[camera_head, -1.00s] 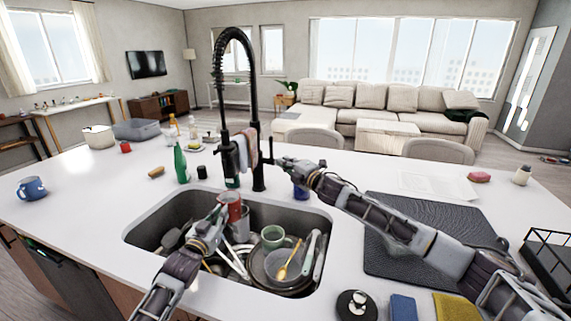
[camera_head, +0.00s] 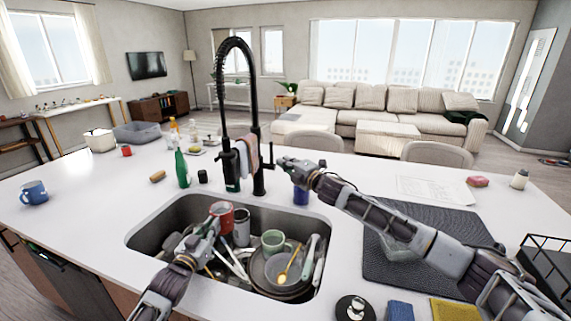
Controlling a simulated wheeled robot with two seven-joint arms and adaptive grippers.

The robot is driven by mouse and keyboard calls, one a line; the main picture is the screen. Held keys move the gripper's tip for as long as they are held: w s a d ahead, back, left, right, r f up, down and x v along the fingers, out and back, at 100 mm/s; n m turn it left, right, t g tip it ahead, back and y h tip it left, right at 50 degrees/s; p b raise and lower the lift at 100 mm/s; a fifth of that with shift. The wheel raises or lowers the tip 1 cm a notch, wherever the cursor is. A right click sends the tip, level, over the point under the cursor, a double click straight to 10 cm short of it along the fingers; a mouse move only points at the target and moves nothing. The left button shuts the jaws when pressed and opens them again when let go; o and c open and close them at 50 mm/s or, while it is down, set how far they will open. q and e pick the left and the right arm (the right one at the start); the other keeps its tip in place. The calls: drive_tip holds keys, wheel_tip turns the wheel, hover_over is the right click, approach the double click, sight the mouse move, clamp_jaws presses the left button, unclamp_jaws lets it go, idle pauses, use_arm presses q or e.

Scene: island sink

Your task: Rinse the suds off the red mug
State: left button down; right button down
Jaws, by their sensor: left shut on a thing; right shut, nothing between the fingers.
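The red mug (camera_head: 226,216) is in the left part of the sink, low under the faucet side. My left gripper (camera_head: 213,222) is shut on it, and the fingers partly cover it. Suds on the mug are too small to make out. The black spring-neck faucet (camera_head: 258,160) stands behind the sink, with its spray head (camera_head: 231,168) hanging above and behind the mug. I see no water stream. My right gripper (camera_head: 284,164) is shut and empty, just right of the faucet's lever; I cannot tell if they touch.
The sink (camera_head: 165,220) holds a green mug (camera_head: 273,241), a grey cup (camera_head: 242,228), bowls and utensils. A blue mug (camera_head: 33,192) is far left. A dark mat (camera_head: 400,270) lies under my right arm.

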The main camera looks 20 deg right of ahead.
use_arm(q)
drive_tip(key=shift+s+a+r+p, duration=0.1)
drive_tip(key=shift+s+a+p, duration=0.5)
drive_tip(key=shift+a, duration=0.2)
drive_tip(key=shift+s+a+p, duration=0.45)
drive_tip(key=shift+s+a, duration=0.1)
drive_tip(key=shift+a, duration=0.2)
drive_tip(key=shift+r, duration=0.1)
idle(1.0)
drive_tip(key=s+a+r+p, duration=0.3)
drive_tip(key=a+r+p, duration=0.1)
drive_tip(key=p, duration=0.2)
idle(0.7)
drive_tip(key=shift+s+a+f, duration=0.1)
drive_tip(key=shift+f, duration=0.1)
idle(1.2)
